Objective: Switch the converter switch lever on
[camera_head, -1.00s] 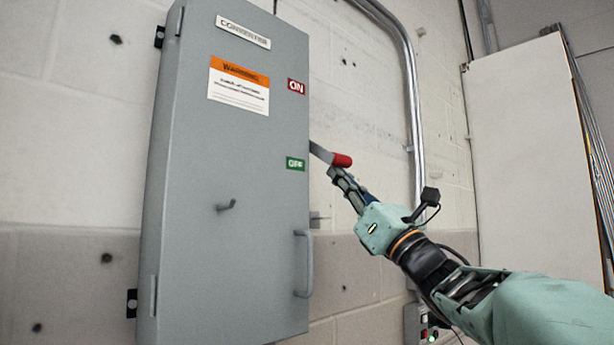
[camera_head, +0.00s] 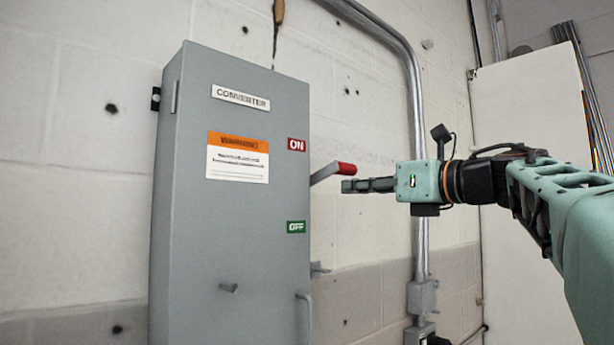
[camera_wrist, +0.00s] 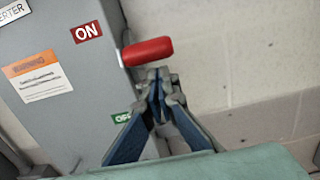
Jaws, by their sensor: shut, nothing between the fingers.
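The converter switch lever (camera_head: 333,172) sticks out from the right side of the grey converter box (camera_head: 185,220), with a red handle at its end. It points right and slightly up, between the red ON label (camera_head: 297,145) and the green OFF label (camera_head: 296,227), nearer ON. My gripper (camera_head: 346,186) is shut and empty, just below the red handle's end. In the wrist view the red handle (camera_wrist: 147,51) lies just beyond the closed fingertips (camera_wrist: 157,78); I cannot tell whether they touch it.
A metal conduit (camera_head: 416,130) runs down the wall behind my arm to a junction box (camera_head: 422,297). A white panel (camera_head: 510,110) stands at the right.

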